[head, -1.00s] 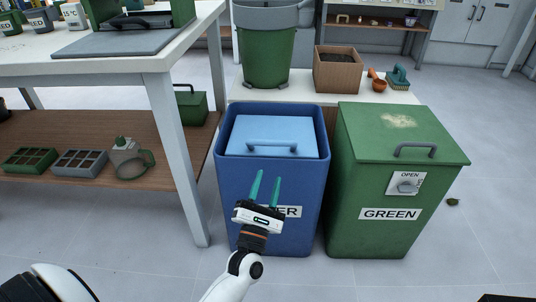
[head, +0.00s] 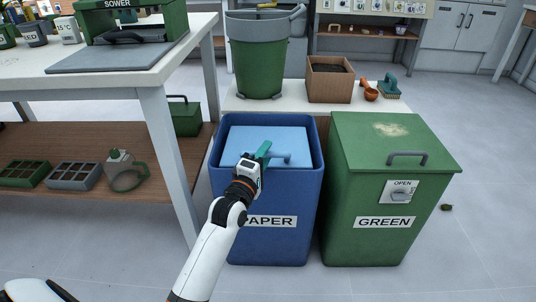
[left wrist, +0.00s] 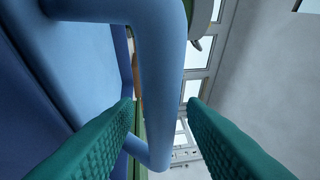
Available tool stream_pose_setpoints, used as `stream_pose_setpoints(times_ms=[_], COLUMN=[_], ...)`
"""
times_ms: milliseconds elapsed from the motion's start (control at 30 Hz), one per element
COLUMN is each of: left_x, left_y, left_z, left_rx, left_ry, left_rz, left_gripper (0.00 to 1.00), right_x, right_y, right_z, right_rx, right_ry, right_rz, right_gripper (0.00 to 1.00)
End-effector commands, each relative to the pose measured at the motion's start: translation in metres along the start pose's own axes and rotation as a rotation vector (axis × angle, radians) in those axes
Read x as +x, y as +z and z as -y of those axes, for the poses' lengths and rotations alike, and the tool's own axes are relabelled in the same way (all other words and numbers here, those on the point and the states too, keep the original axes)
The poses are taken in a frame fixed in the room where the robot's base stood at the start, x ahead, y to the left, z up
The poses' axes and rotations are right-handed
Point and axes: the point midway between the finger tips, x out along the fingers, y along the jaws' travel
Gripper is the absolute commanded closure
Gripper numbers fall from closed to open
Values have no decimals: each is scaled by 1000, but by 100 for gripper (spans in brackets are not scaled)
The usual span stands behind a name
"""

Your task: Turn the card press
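No thing in view is labelled as a card press. A blue bin marked PAPER (head: 294,240) stands on the floor, with a light blue plate (head: 240,136) set inside its rim. The plate carries a blue bar handle (head: 281,157), which also shows large in the left wrist view (left wrist: 165,60). My left gripper (head: 264,153) is at the left part of this handle. In the left wrist view its green fingers are apart, with the handle bar between or just beyond them. I cannot tell if they touch it. My right gripper is not in view.
A green bin marked GREEN (head: 384,241) with a lid handle and a dial stands close on the right. A white-topped workbench (head: 150,72) stands on the left. Behind the bins, a low bench (head: 290,103) holds a green bucket (head: 258,70) and a brown planter box (head: 330,88).

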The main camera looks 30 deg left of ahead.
Motion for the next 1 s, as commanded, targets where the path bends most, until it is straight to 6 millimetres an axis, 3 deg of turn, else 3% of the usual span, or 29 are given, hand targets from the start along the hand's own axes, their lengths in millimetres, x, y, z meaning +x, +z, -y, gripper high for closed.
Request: stream_pose_setpoints(times_ms=[200,500,533,767,1000], left_x=[20,23,23,23,23], left_y=[0,0,0,0,0], left_z=[0,0,0,0,0], left_rx=[0,-1,-1,-1,-2], left_ry=[-1,1,1,0,0], left_rz=[0,0,0,0,0], left_gripper=[62,62,64,100,100], right_x=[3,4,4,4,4], right_y=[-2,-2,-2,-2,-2], right_z=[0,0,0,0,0], right_rx=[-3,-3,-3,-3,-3], right_ry=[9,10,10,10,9], right_rz=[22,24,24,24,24], right_gripper=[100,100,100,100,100])
